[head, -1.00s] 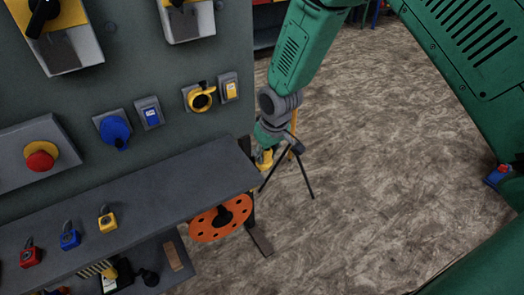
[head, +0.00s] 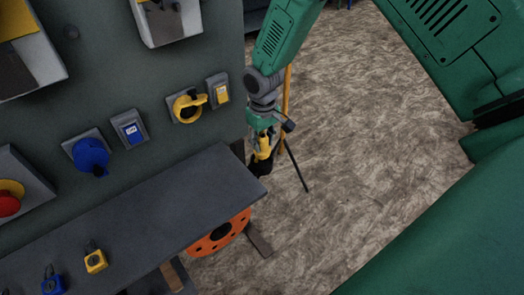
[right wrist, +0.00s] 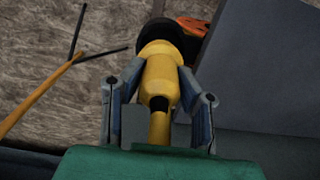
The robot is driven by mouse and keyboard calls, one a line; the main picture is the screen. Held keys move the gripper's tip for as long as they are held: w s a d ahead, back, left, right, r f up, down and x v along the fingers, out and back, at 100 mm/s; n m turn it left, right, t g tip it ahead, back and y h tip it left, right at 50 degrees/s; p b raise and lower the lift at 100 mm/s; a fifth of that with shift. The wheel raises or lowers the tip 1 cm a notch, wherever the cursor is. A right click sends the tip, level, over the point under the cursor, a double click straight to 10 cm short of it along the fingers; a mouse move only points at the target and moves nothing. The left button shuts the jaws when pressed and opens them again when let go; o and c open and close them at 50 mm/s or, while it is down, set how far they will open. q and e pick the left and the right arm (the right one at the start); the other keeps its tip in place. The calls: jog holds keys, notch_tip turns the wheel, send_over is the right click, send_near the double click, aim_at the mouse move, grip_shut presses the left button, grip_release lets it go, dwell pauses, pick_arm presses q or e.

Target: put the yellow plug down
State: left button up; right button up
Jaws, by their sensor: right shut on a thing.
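The yellow plug (right wrist: 158,75) is held between the two fingers of my right gripper (right wrist: 159,88) in the right wrist view. Its dark round end points away from the gripper. In the head view, the plug (head: 263,148) shows small below my right gripper (head: 261,150), just off the right end of the grey shelf (head: 150,205). The gripper partly covers the plug there. My left gripper is not in view.
The panel carries a yellow socket (head: 187,107) and a blue socket (head: 91,156). A yellow padlock (head: 96,261) and a blue padlock (head: 52,284) lie on the shelf. An orange disc (head: 220,235) is under the shelf. A yellow tripod leg (head: 286,95) stands behind my right arm.

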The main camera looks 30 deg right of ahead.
aim_at(262, 151)
jog(key=shift+a+f, duration=0.15)
jog(key=shift+f, duration=0.3)
jog(key=f, duration=0.2)
jog(key=shift+a+f, duration=0.2)
jog(key=shift+f, duration=0.1)
jog(key=shift+d, duration=0.1)
jog(key=o, duration=1)
jog(key=shift+d, duration=0.2)
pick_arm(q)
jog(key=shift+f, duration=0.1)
pick_arm(e)
jog(key=shift+d, duration=0.1)
